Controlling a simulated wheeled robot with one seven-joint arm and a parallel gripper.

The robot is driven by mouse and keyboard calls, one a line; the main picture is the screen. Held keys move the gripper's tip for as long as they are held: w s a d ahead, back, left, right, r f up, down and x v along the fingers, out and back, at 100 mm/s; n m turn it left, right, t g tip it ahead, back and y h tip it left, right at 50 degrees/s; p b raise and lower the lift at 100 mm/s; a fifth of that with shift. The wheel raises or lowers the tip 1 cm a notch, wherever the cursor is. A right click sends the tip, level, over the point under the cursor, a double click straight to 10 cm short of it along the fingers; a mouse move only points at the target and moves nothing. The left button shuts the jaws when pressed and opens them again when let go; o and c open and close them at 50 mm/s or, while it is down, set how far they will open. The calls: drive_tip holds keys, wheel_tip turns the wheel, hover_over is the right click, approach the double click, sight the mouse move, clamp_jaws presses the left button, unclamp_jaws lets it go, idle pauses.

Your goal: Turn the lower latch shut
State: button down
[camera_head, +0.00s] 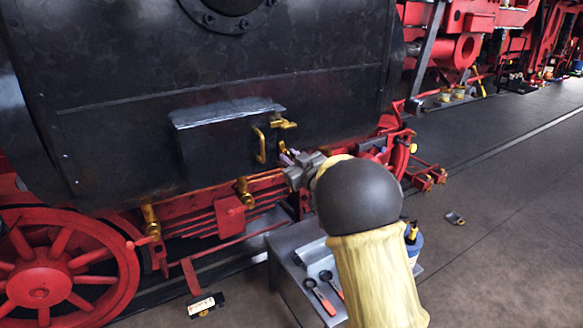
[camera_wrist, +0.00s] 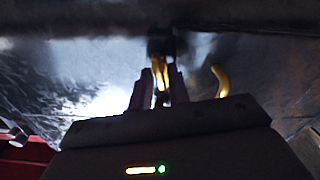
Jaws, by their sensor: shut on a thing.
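A dark metal box door (camera_head: 215,150) with a worn top ledge sits on the black locomotive side in the head view. A brass upper latch (camera_head: 284,124) sticks out near its top right. A curved brass handle (camera_head: 260,146) stands below and left of it. My gripper (camera_head: 287,156) is at the lower right of the door. In the wrist view my gripper (camera_wrist: 162,84) is shut on a brass piece, the lower latch (camera_wrist: 160,72), between its two fingers. The curved handle (camera_wrist: 219,81) is just right of the fingers. In the head view the gripper hides the lower latch.
Red frame bars and brass fittings (camera_head: 244,192) run below the door. A red spoked wheel (camera_head: 50,275) is at the lower left. A grey bench (camera_head: 290,268) with tools and a blue container stands beneath my arm. Open floor lies to the right.

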drive_tip(key=shift+a+f+n+b, duration=0.1)
drive_tip(key=shift+f+n+b, duration=0.05)
drive_tip(key=shift+n+b, duration=3.95)
drive_tip(key=shift+a+f+n+b, duration=0.1)
drive_tip(key=shift+n+b, duration=3.4)
drive_tip(key=shift+b, duration=1.15)
drive_tip(key=c, duration=1.6)
unclamp_jaws()
drive_tip(key=shift+o, duration=0.2)
drive_tip(key=shift+s+d, duration=0.1)
drive_tip(key=shift+s, duration=0.05)
